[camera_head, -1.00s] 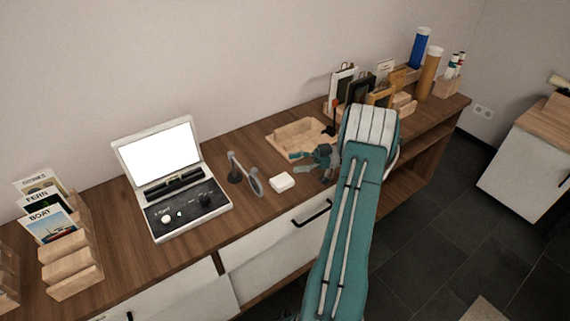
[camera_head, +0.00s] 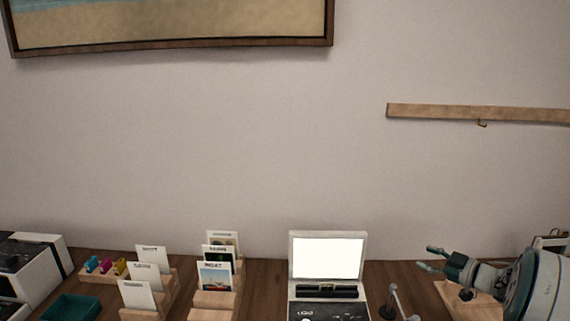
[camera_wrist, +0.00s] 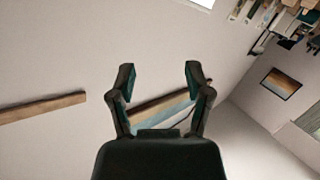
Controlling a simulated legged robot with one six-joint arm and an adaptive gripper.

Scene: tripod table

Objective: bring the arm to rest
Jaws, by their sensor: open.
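My gripper (camera_head: 432,258) is at the right in the head view, raised above the wooden sideboard (camera_head: 265,285), with its fingers pointing left. In the wrist view my gripper (camera_wrist: 160,82) shows two dark fingers spread apart with nothing between them. Beyond them the wrist camera sees the wall and a framed picture (camera_wrist: 165,108), partly hidden behind the gripper. My teal and white arm fills the lower right corner of the head view.
A white case with a bright panel (camera_head: 328,260) stands open left of my gripper. A small stand (camera_head: 393,300) is close below it, and a wooden tray (camera_head: 450,297) is partly hidden by my arm. Card racks (camera_head: 215,299) stand further left. A wooden rail (camera_head: 470,113) is on the wall.

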